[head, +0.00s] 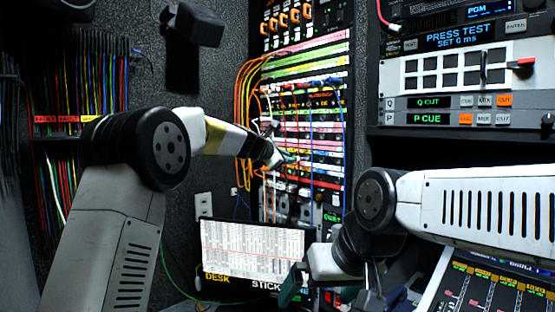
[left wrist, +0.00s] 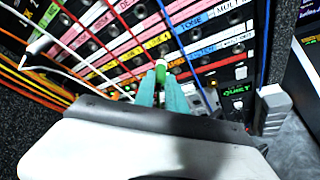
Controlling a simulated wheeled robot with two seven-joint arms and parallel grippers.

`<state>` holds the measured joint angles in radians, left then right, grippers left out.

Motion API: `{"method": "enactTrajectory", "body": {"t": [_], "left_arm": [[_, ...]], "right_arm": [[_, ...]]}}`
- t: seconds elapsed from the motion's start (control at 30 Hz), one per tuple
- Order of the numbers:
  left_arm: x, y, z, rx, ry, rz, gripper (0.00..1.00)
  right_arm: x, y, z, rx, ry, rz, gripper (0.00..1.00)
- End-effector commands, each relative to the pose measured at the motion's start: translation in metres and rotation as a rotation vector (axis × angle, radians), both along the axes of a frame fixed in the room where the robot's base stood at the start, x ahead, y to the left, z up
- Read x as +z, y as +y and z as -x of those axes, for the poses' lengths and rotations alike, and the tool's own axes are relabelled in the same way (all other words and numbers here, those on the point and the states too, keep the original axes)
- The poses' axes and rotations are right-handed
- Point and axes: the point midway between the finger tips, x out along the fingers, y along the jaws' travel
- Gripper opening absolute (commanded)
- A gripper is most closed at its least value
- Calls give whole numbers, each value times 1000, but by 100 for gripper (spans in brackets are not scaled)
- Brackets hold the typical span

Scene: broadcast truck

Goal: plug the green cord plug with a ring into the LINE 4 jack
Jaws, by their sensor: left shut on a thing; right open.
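My left gripper (left wrist: 172,92) has teal fingers shut on the green cord plug (left wrist: 160,68), whose pale end and green band show between the fingertips in the left wrist view. The plug points at the jack panel (left wrist: 120,45), close to a row with a yellow label strip. I cannot tell whether it touches the panel. A label there seems to read LINE, but its number is too small to be sure. In the head view my left gripper (head: 287,158) is against the colourful panel. My right gripper (head: 318,292) is open, low in front of the desk, partly cut off.
Red, white, orange and blue cords cross the panel near the plug. Orange cords (head: 243,95) loop along its left side. Hanging cords (head: 85,90) are on the left wall, and equipment units (head: 455,85) are at the right.

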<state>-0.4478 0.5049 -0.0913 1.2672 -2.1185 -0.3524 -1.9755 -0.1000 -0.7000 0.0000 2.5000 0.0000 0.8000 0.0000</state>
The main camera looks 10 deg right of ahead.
Motion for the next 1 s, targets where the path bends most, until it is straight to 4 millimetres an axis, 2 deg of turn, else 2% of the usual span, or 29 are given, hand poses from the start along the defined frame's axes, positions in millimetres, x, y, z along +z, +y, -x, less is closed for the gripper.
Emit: {"method": "enactTrajectory", "body": {"t": [1.0], "left_arm": [[0, -21, -14, 0, -1, -1, 0]], "right_arm": [[0, 0, 0, 0, 0, 0, 100]]}}
